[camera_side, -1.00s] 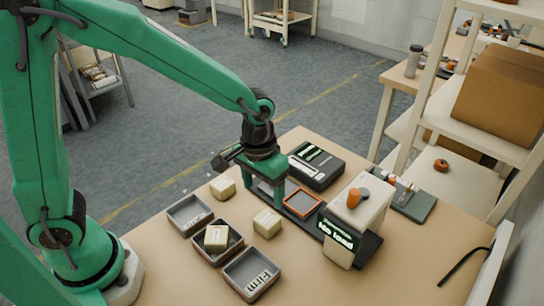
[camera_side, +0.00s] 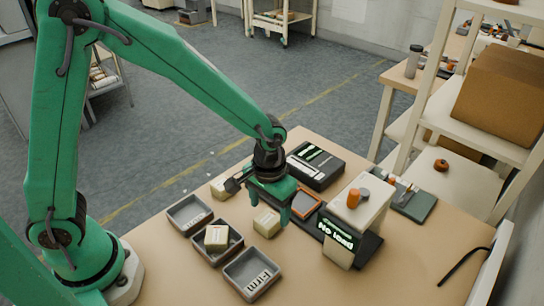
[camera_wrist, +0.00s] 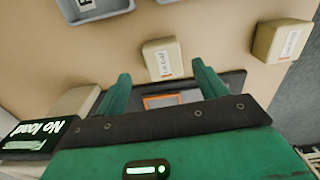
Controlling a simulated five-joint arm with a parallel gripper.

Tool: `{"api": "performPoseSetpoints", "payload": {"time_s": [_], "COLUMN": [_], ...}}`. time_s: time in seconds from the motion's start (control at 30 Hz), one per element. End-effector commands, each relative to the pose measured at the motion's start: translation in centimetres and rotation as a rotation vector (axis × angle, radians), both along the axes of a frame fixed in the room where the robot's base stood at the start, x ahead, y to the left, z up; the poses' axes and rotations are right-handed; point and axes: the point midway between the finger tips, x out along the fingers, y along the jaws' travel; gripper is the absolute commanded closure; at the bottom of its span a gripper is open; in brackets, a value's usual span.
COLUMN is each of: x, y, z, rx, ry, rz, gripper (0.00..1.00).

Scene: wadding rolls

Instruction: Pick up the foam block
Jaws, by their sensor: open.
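Three pale cream foam blocks are in view. One block (camera_side: 267,223) stands on the bare table, close by my gripper (camera_side: 270,208) in the side view. In the wrist view this block (camera_wrist: 162,58) lies just beyond my open fingertips (camera_wrist: 161,78), roughly centred between them, with a label on its face. A second block (camera_side: 220,188) stands farther back on the table, partly hidden by my gripper; it is at the right in the wrist view (camera_wrist: 283,40). A third block (camera_side: 216,237) sits in the middle grey tray (camera_side: 236,247). My gripper is empty.
Two more grey trays stand beside the middle one: a rear tray (camera_side: 190,213) and a front tray marked "Firm" (camera_side: 252,274). A tester reading "No load" (camera_side: 340,236) and an orange-framed plate (camera_side: 309,203) are to the right. A dark case (camera_side: 316,166) lies behind.

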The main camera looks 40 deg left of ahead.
Motion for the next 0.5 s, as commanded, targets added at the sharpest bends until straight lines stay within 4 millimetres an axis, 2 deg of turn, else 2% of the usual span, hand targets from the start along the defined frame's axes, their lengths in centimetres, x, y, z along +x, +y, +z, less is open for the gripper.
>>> {"api": "performPoseSetpoints", "payload": {"time_s": [0.17, 0.5], "x": [0.0, 0.1], "y": [0.1, 0.6], "z": [-0.6, -4.0], "rx": [0.000, 0.001], "ry": [0.001, 0.002], "rz": [0.000, -0.001], "gripper": [0.29, 0.29]}}
